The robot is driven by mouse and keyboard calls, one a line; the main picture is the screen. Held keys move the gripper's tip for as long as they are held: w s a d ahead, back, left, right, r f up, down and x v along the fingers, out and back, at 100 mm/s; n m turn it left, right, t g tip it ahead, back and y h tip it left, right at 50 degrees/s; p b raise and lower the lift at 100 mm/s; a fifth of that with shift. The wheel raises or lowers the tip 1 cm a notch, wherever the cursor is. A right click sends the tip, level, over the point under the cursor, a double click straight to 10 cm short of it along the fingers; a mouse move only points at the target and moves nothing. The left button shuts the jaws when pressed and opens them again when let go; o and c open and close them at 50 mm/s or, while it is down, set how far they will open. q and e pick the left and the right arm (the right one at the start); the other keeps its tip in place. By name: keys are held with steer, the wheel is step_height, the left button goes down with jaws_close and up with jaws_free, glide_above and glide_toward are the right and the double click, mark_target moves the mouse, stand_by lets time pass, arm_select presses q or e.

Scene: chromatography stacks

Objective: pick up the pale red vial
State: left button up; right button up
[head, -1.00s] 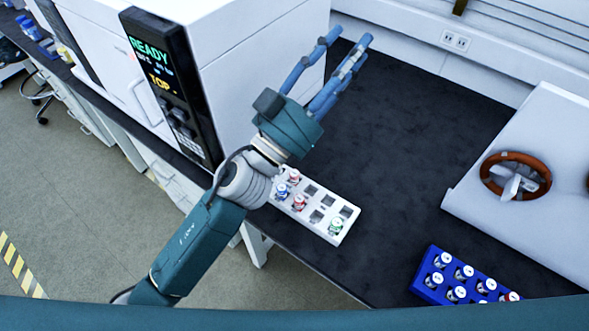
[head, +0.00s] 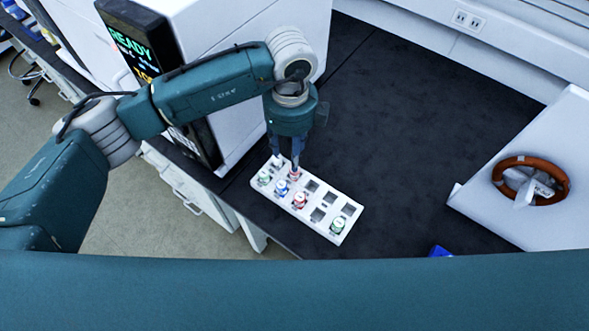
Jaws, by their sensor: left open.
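A white rack (head: 318,228) stands on the dark bench with vials in some of its slots. One red-marked, white-capped vial (head: 294,175) is in the back row, partly hidden by a fingertip. Another red-marked vial (head: 299,200) stands in the front row. At this size I cannot tell for sure which red is paler. My left gripper (head: 285,161) points down over the rack's far-left end. Its fingers are open, with one tip at the back-row red vial; I cannot tell whether they touch. My right gripper is not in view.
A white instrument (head: 245,60) stands close behind left. A white unit with an orange ring (head: 529,181) is at right. The bench between is clear.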

mark_target(295, 175)
arm_select(q)
step_height(295, 175, down, 3)
steer(key=shift+f, duration=0.2)
steer(key=f+p, duration=0.1)
steer(key=f, duration=0.2)
steer(key=f+p, duration=0.1)
steer(key=shift+w+d+f+p, duration=0.1)
steer(key=shift+d+f+p, duration=0.2)
steer(key=shift+d+f, duration=0.1)
steer(key=shift+f, duration=0.3)
jaws_close()
